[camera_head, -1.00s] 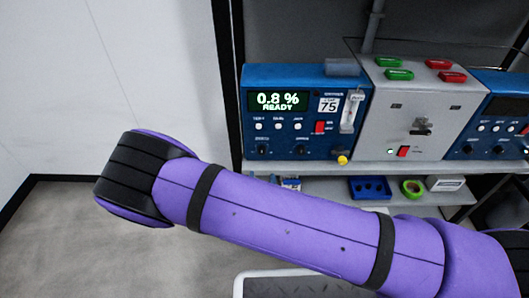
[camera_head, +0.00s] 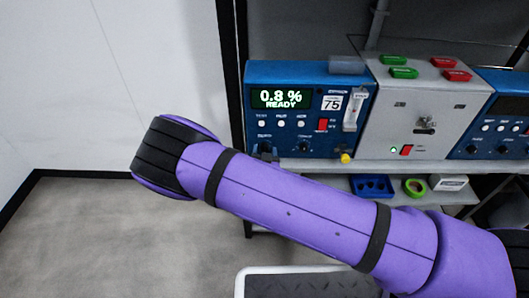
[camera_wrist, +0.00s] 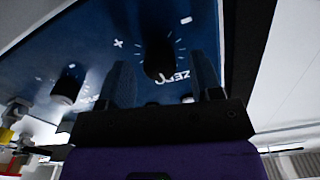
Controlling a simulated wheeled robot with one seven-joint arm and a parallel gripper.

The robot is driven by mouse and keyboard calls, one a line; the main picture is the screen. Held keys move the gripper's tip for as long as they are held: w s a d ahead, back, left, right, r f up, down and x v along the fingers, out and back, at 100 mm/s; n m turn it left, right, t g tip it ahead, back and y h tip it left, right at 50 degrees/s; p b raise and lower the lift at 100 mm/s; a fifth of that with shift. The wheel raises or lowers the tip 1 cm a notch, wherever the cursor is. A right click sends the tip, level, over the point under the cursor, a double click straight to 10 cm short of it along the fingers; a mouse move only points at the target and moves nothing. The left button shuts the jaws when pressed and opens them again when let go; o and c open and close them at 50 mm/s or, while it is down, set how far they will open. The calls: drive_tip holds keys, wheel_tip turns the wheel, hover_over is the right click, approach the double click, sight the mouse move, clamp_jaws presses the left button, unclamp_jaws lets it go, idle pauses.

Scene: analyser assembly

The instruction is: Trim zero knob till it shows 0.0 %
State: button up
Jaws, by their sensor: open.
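The blue analyser (camera_head: 350,137) stands on the shelf in the head view, and its green display (camera_head: 281,98) reads 0.8 % READY. The black zero knob (camera_wrist: 158,58) shows in the wrist view beside its upside-down ZERO label (camera_wrist: 181,77). My gripper (camera_wrist: 163,82) is open, with one finger on each side of the knob; I cannot tell whether either finger touches it. A second dark knob (camera_wrist: 67,88) is to the left in that view. In the head view my purple arm is in front of the shelf, and the gripper cannot be made out clearly.
A grey box (camera_head: 414,120) with green and red parts on top stands right of the analyser, then another blue unit (camera_head: 500,108). A blue tray (camera_head: 372,186) and green tape (camera_head: 414,187) lie on the lower shelf.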

drive_tip(key=c, duration=0.9)
drive_tip(key=shift+n, duration=0.3)
drive_tip(key=n, duration=0.4)
drive_tip(key=shift+n, duration=0.3)
drive_tip(key=n, duration=1)
drive_tip(key=shift+a+n, duration=0.1)
drive_tip(key=shift+n, duration=0.3)
drive_tip(key=n, duration=0.4)
drive_tip(key=shift+n, duration=0.4)
drive_tip(key=shift+f+n, duration=0.1)
drive_tip(key=shift+n, duration=0.2)
